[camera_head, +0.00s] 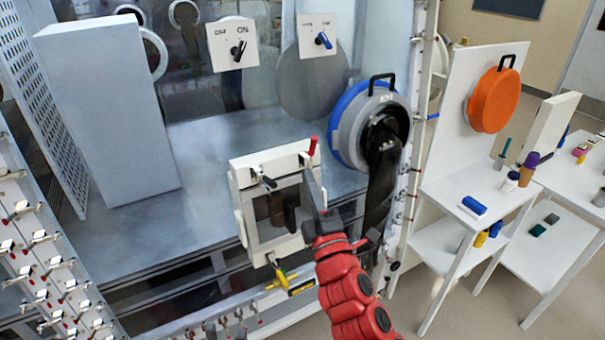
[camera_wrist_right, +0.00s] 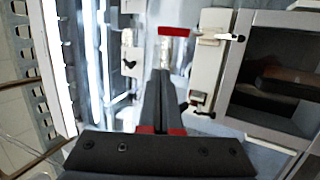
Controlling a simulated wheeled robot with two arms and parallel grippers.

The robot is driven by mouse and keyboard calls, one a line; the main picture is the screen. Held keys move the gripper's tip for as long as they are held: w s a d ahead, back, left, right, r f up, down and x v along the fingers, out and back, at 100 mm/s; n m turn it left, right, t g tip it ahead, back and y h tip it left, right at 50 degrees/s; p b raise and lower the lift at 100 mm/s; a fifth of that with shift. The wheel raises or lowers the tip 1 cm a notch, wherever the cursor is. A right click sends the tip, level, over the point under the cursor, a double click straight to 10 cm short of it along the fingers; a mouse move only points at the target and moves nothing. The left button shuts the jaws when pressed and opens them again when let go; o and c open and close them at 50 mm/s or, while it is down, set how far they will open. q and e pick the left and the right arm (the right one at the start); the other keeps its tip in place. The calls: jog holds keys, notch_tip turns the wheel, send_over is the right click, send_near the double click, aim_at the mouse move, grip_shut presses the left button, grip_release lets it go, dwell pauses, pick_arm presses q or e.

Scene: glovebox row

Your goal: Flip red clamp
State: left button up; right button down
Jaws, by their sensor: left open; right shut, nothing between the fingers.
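The red clamp (camera_head: 313,146) stands up at the top right corner of a white framed hatch (camera_head: 239,170). In the right wrist view the red clamp (camera_wrist_right: 174,31) shows as a red bar just beyond my fingertips. My right gripper (camera_head: 306,172) is shut and empty, a little below the clamp beside the hatch's right edge. In the right wrist view the closed fingers (camera_wrist_right: 162,75) point towards the clamp; I cannot tell whether they touch it. My left gripper is not in view.
A black-handled lever (camera_head: 267,181) and a yellow clamp (camera_head: 279,277) sit on the hatch's edges. A round blue and grey port (camera_head: 349,125) with a hanging black glove (camera_head: 381,190) is close on the right. A grey box (camera_head: 105,110) stands left; white tables (camera_head: 450,190) stand far right.

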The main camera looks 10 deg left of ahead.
jog(key=b+v, duration=0.1)
jog(key=v, duration=0.3)
jog(key=m+g, duration=0.1)
jog(key=m, duration=1.7)
send_near(314, 148)
jog(key=shift+h, duration=0.3)
jog(key=p+x, duration=0.4)
jog(key=x, duration=0.1)
jog(key=shift+a+r, duration=0.2)
jog(key=shift+r, duration=0.2)
jog(key=shift+w+a+p, duration=0.25)
jog(key=shift+w+p, duration=0.15)
jog(key=shift+w, duration=0.25)
